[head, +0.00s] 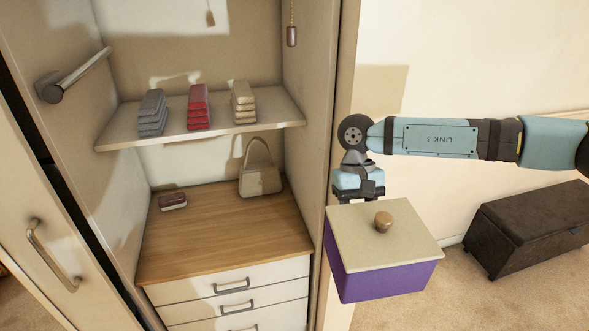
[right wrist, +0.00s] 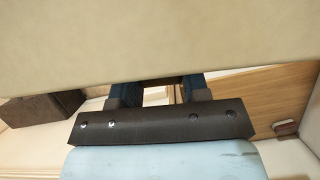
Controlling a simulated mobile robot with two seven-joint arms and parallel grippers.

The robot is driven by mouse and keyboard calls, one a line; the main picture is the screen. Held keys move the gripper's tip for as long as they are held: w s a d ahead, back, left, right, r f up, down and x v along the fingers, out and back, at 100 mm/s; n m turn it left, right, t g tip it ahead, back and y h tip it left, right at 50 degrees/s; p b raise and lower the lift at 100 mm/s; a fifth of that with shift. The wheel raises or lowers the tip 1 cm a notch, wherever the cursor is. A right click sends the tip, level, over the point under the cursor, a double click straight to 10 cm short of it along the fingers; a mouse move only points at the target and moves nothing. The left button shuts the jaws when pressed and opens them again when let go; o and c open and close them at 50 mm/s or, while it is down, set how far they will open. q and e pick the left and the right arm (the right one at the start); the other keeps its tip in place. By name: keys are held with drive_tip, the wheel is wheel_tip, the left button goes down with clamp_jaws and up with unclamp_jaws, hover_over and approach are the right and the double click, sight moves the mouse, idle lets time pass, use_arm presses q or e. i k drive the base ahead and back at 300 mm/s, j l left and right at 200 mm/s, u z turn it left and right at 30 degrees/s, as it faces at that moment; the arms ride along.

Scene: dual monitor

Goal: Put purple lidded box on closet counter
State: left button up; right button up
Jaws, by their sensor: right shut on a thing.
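The purple lidded box (head: 385,282) has a cream lid with a round wooden knob. In the head view it hangs upright in the air, right of the closet's right side panel. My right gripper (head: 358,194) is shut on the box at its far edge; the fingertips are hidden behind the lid. In the right wrist view the box's cream lid (right wrist: 160,40) fills the top and my right gripper (right wrist: 158,95) reaches under it. The closet counter (head: 220,232) is a wooden top above white drawers, left of the box. My left gripper is not in view.
On the counter, a beige handbag (head: 260,180) stands at the back right and a dark red wallet (head: 172,201) lies at the back left. The counter's front is clear. A shelf (head: 215,128) with folded stacks is above. A dark ottoman (head: 530,228) stands at right.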

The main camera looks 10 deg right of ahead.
sight(201, 255)
drive_tip(key=i+j+z, duration=0.15)
drive_tip(key=j, duration=0.3)
drive_tip(key=i+j+z, duration=0.1)
drive_tip(key=j, duration=0.4)
drive_tip(key=i+j+z, duration=0.15)
drive_tip(key=j, duration=0.3)
drive_tip(key=i+j+z, duration=0.15)
drive_tip(key=j, duration=0.35)
